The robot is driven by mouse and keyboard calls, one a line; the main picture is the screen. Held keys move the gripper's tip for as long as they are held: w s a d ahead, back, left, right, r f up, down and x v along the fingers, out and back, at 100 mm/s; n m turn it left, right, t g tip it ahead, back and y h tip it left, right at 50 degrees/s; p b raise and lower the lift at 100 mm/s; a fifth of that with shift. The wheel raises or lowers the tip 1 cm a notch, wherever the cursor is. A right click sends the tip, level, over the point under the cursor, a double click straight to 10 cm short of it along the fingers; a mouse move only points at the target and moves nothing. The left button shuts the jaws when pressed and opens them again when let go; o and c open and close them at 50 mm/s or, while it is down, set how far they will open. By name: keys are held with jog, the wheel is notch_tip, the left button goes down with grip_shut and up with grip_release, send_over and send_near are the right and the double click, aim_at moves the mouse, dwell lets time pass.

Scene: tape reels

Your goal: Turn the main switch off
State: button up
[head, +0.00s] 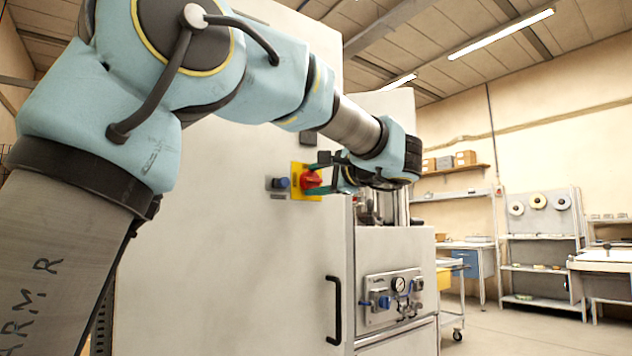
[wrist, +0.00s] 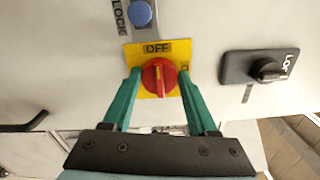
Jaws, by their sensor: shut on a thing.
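The main switch is a red rotary knob (head: 312,180) on a yellow plate (head: 299,168), mounted on the pale cabinet's side panel. In the wrist view the red knob (wrist: 159,78) sits between the green fingers of my gripper (wrist: 160,76), which is shut on it. The knob's raised bar runs up and down in that view, in line with the word OFF above it. Another mark at the plate's right is partly hidden by a finger. In the head view my gripper (head: 317,177) reaches the knob from the right.
A blue knob (wrist: 140,13) marked LOCK is beside the plate. A black rotary knob (wrist: 268,70) on a dark plate is to the right in the wrist view. A black door handle (head: 335,310) and a gauge panel (head: 393,298) are lower on the cabinet. Shelves stand behind at right.

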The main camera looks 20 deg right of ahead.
jog(key=o, duration=1.4)
jog(key=s, duration=0.3)
jog(key=s+d, duration=0.1)
jog(key=s, duration=0.3)
jog(key=s+d, duration=0.1)
jog(key=s, duration=0.2)
jog(key=shift+s, duration=0.3)
